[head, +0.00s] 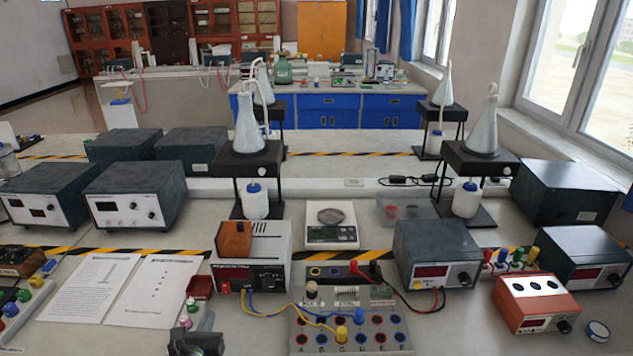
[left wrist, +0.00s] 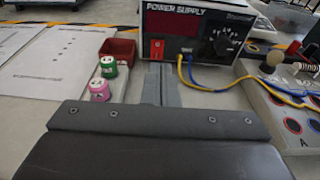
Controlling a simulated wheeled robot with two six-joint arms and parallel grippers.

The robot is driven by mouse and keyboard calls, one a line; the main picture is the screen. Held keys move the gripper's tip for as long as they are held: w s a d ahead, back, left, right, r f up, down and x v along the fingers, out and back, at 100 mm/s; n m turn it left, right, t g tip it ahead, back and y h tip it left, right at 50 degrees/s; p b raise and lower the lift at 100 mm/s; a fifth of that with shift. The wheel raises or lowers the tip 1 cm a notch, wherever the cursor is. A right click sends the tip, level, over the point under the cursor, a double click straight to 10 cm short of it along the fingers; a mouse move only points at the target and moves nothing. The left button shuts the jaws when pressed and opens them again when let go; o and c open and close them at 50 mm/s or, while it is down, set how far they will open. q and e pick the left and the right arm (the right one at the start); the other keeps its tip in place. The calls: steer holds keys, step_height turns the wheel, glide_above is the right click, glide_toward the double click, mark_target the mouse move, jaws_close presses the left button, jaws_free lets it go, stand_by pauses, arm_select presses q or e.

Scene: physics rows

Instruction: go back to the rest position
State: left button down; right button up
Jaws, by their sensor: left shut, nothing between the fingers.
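My left gripper (head: 207,320) is at the bottom edge of the head view, left of centre. Its grey fingers also show in the left wrist view (left wrist: 160,85), pressed together with nothing between them. They point toward the front of the power supply (left wrist: 198,35), over the pale bench top. A green-topped terminal (left wrist: 108,65) and a pink-topped terminal (left wrist: 100,90) are just left of the fingers. My right gripper is in neither view.
The power supply (head: 252,275) connects by blue and yellow wires to a terminal board (head: 350,325). A small dark red box (head: 199,286) and printed sheets (head: 150,290) lie to the left. A scale (head: 331,236) and metered boxes (head: 437,255) stand farther back and right.

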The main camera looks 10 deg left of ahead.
arm_select(q)
steer(key=s+d+n+g+h, duration=0.1)
steer(key=s+d+n+g, duration=0.25)
steer(key=s+n, duration=0.7)
steer(key=s+d+n+g, duration=0.2)
steer(key=s+n+g, duration=0.2)
steer(key=s+n, duration=0.65)
steer(key=s+d+n+g+h, duration=0.15)
steer(key=s+n+g, duration=0.25)
steer(key=s+n, duration=0.65)
step_height(320, 180, down, 24)
steer(key=w+a+f+n+g+b, duration=0.1)
steer(key=w+n+g, duration=0.1)
steer(key=s+d+f+b, duration=0.1)
steer(key=s+f, duration=1.4)
steer(key=f, duration=0.2)
steer(key=shift+d+g, duration=0.2)
steer(key=shift+g, duration=0.15)
